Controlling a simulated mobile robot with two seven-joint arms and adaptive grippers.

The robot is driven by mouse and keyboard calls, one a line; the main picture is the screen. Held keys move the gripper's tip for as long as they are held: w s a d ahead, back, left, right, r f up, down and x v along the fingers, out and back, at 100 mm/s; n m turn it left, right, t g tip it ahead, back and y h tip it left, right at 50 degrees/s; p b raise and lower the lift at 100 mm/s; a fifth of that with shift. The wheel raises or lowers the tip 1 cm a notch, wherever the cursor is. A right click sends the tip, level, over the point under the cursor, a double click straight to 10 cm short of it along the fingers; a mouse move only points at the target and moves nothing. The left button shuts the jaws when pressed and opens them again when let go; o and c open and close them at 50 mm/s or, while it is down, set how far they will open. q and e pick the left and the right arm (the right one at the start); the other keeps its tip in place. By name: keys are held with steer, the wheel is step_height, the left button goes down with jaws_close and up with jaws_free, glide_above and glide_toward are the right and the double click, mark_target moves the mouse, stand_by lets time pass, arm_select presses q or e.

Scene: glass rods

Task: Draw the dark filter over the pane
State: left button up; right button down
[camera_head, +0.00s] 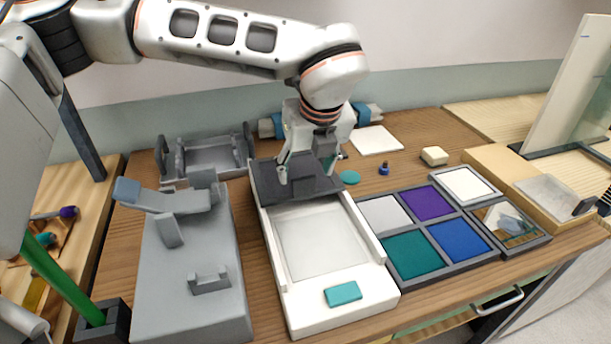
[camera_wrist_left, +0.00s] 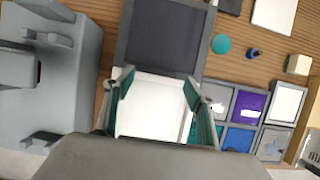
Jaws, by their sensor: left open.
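The dark filter (camera_head: 292,184) is a dark grey slab at the far end of a white tray-like frame (camera_head: 321,315); it also shows at the top of the left wrist view (camera_wrist_left: 165,37). The pane (camera_head: 322,241) is a pale flat rectangle in the frame, uncovered in front of the filter. My left gripper (camera_head: 305,175) is open over the filter in the head view and hides part of it. In the left wrist view its fingers (camera_wrist_left: 157,92) stand apart with the pale pane area between them. I cannot tell whether they touch the filter. My right gripper is not in view.
A grey stepped fixture (camera_head: 190,270) stands close on the left, and a grey cradle (camera_head: 212,156) behind it. A tray of coloured panels (camera_head: 437,272) lies on the right. A teal block (camera_head: 343,294) sits on the frame's near end. A green rod (camera_head: 62,275) stands at far left.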

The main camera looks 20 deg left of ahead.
mark_target(305, 178)
arm_select(q)
steer(key=shift+x, duration=2.45)
steer(key=shift+w, duration=0.1)
